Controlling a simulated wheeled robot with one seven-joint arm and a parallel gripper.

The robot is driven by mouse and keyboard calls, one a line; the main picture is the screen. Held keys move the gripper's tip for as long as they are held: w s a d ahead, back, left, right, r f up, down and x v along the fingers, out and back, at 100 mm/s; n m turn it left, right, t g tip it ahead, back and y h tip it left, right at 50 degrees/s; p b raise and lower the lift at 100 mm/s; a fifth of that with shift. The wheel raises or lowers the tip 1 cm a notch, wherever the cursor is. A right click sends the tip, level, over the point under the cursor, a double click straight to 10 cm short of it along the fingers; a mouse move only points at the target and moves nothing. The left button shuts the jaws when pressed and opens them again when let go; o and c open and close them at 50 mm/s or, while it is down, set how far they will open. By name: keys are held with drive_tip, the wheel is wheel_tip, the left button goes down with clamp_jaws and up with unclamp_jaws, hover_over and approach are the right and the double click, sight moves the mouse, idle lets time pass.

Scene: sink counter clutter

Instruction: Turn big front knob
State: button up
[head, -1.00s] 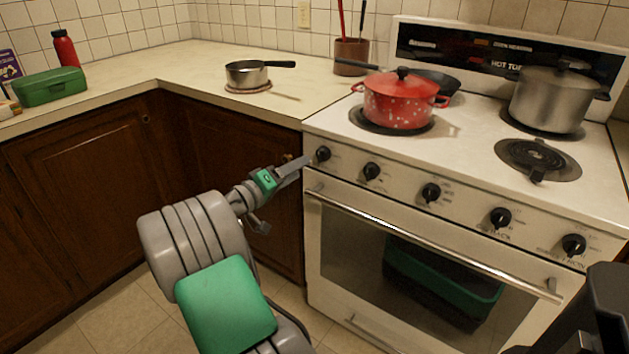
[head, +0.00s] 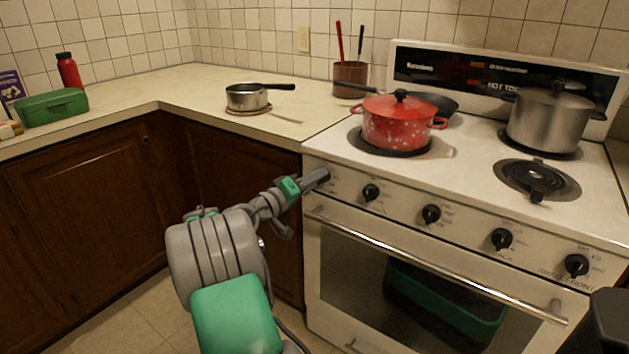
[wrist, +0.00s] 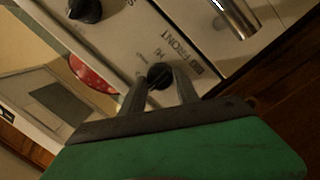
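A black round knob (wrist: 160,74) on the white stove's front panel shows in the wrist view, with lettering that reads "FRONT" beside it. My gripper (wrist: 159,84) is open around it, one finger on each side; whether the fingers touch it I cannot tell. In the head view, my gripper (head: 322,178) is at the left end of the control panel and hides the leftmost knob there. The other knobs, such as the second from the left (head: 370,192) and the far right one (head: 577,265), are in plain view.
The oven door handle (head: 430,258) runs below the knobs. A red pot (head: 398,127) and a steel pot (head: 547,122) stand on the stove (head: 460,165). A small saucepan (head: 247,98) is on the counter. A second knob (wrist: 86,9) shows in the wrist view.

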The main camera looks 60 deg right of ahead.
clamp_jaws()
drive_tip(key=shift+f+m+b, duration=0.1)
drive_tip(key=shift+m+b, duration=0.2)
drive_tip(key=shift+b, duration=0.05)
drive_tip(key=m+b, duration=0.3)
drive_tip(key=shift+f, duration=0.1)
drive_tip(key=m+b, duration=0.3)
drive_tip(key=shift+s+t+y, duration=0.1)
drive_tip(key=shift+t+y, duration=0.2)
drive_tip(key=shift+y, duration=0.1)
drive_tip(key=shift+r+m+b, duration=0.25)
drive_tip(key=shift+m+b, duration=0.55)
drive_tip(key=shift+b, duration=0.15)
drive_tip(key=shift+r, duration=0.1)
drive_tip(key=o, duration=0.5)
unclamp_jaws()
